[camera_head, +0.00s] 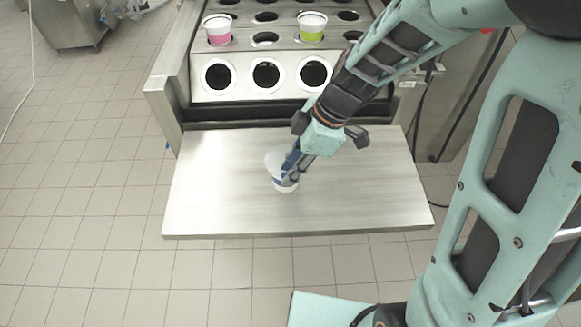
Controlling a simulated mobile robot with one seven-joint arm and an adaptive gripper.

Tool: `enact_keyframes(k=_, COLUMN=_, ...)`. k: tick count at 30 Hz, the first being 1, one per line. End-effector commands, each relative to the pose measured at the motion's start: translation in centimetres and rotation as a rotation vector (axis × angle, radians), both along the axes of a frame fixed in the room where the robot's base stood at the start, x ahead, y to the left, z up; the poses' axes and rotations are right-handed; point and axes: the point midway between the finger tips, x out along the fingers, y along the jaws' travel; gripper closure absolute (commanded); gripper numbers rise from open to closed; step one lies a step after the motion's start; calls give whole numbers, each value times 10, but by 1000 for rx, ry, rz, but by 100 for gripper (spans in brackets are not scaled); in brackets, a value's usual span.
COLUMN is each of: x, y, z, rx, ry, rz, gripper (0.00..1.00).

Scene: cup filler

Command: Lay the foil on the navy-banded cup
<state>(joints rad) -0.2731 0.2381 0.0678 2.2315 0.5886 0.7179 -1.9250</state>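A white cup with a blue band (278,184) near its base is on the metal shelf (220,205), left of its middle. A pale rounded shape (272,160) shows at its upper left; I cannot tell whether this is the cup's rim or a foil. My gripper (287,174) reaches down from the upper right, its dark fingers over the cup's right side. They hide part of the cup. I cannot tell whether the fingers touch or grip anything. No separate foil can be made out.
Behind the shelf is a metal cup filler (172,75) with rows of holes and several white-ringed openings. A pink-banded cup (219,36) and a green-banded cup (312,33) stand in its holes. The shelf is bare to the left and right.

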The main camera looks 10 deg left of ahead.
Motion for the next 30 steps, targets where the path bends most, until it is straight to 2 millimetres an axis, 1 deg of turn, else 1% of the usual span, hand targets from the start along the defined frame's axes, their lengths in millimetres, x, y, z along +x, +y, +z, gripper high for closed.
enact_keyframes(k=8, x=0, y=0, z=0, rx=0, ry=0, rz=0, gripper=75)
enact_keyframes(k=11, x=1, y=-2, z=5, rx=1, ry=-1, rz=0, gripper=75)
enact_keyframes(k=14, x=3, y=-7, z=18, rx=1, ry=-4, rz=-2, gripper=75)
enact_keyframes(k=24, x=9, y=-33, z=83, rx=1, ry=-4, rz=-2, gripper=75)
enact_keyframes(k=27, x=10, y=-39, z=97, rx=1, ry=-3, rz=-1, gripper=75)
enact_keyframes(k=30, x=11, y=-42, z=106, rx=1, ry=-3, rz=-1, gripper=75)
